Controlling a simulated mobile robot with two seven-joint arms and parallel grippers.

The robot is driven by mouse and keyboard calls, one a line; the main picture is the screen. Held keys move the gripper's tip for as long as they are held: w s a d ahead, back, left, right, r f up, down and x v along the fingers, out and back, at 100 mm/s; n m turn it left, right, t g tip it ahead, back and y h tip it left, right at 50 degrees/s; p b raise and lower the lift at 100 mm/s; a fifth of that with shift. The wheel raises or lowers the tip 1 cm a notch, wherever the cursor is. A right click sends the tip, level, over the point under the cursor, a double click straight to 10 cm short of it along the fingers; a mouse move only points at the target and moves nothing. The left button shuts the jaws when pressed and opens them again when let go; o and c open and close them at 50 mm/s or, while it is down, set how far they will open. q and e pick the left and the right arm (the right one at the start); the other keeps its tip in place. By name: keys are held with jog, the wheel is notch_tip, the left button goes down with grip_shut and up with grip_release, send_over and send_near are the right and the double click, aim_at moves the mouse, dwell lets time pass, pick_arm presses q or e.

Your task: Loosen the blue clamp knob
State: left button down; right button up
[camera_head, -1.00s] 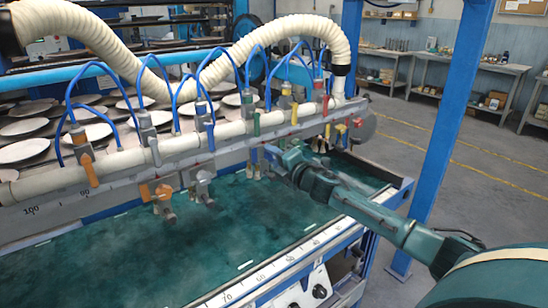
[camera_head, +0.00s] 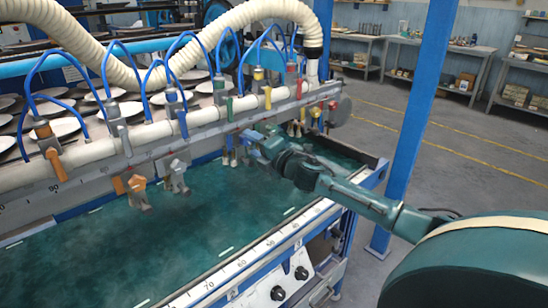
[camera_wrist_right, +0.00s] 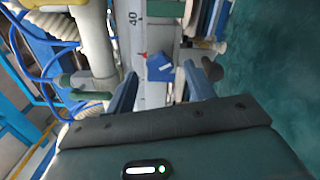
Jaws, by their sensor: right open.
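The blue clamp knob (camera_wrist_right: 160,66) shows in the right wrist view, against the pale scale rail near the mark 40. My right gripper (camera_wrist_right: 160,88) is open, with one finger on either side of the knob's line. The knob lies just beyond and between the fingertips; I cannot tell whether they touch it. In the head view my right gripper (camera_head: 258,140) reaches the rail from the right, and blue fingers and knob are hard to tell apart there. My left gripper is not in view.
An orange clamp knob (camera_head: 136,183) and a grey clamp (camera_head: 178,177) hang farther left on the rail. Blue hoses (camera_head: 188,58) arch above the pale pipe (camera_head: 205,115). The green bed (camera_head: 120,240) below is clear. A blue post (camera_head: 418,110) stands at right.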

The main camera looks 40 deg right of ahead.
pick_arm(q)
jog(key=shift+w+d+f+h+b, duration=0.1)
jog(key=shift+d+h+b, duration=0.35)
jog(key=shift+b, duration=0.65)
pick_arm(e)
jog(key=s, duration=1)
jog(key=shift+s+d, duration=0.35)
jog(key=shift+d, duration=0.05)
jog(key=s+a+f+m+g+p, duration=0.15)
jog(key=s+a+f+m, duration=0.3)
jog(key=f, duration=0.45)
jog(key=s+a+f+m+g, duration=0.2)
jog(key=s+a+f+m, duration=0.25)
jog(key=f, duration=0.45)
pick_arm(q)
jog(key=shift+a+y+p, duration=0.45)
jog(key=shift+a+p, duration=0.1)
jog(key=shift+p, duration=0.2)
pick_arm(e)
jog(key=s+a+f+m+g, duration=0.1)
jog(key=s+a+f+m, duration=0.1)
jog(key=a, duration=0.4)
jog(key=s+a+f+m+g+y, duration=0.1)
jog(key=s+a+f+m, duration=0.2)
jog(key=s+a, duration=0.3)
jog(key=s+a+f+m+g+y, duration=0.1)
jog(key=s+a+f+m+g, duration=0.1)
jog(key=s+a+m, duration=0.3)
jog(key=shift+a+f, duration=0.55)
jog(key=shift+f, duration=0.15)
